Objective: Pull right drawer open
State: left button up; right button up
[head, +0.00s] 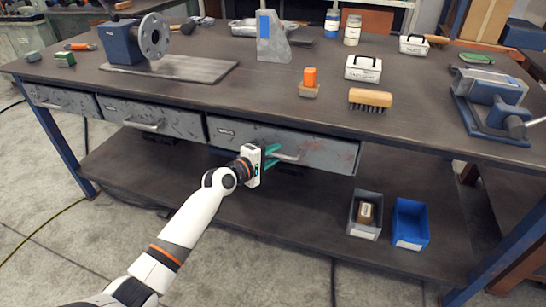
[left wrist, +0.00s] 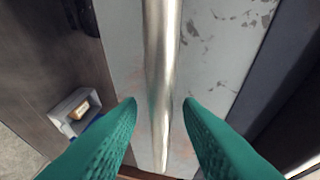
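The right drawer (head: 318,150) is the rightmost of the three grey, worn drawers under the workbench top. My left gripper (head: 272,155) is at the left part of this handle. Its two green fingers (left wrist: 160,108) are apart, one on each side of the bar, with a visible gap to it on both sides. My right gripper is not in view.
The middle drawer (head: 150,118) and left drawer (head: 62,100) are beside it. On the lower shelf stand a grey bin (head: 365,228) holding a small box and a blue bin (head: 409,238). A brush (head: 370,98) and an orange-topped item (head: 310,78) lie on the bench top above.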

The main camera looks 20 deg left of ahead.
pick_arm(q)
jog(key=shift+w+d, duration=0.1)
jog(key=shift+w, duration=0.1)
grip_shut()
jog(key=shift+s+f, duration=0.1)
jog(key=shift+s, duration=0.05)
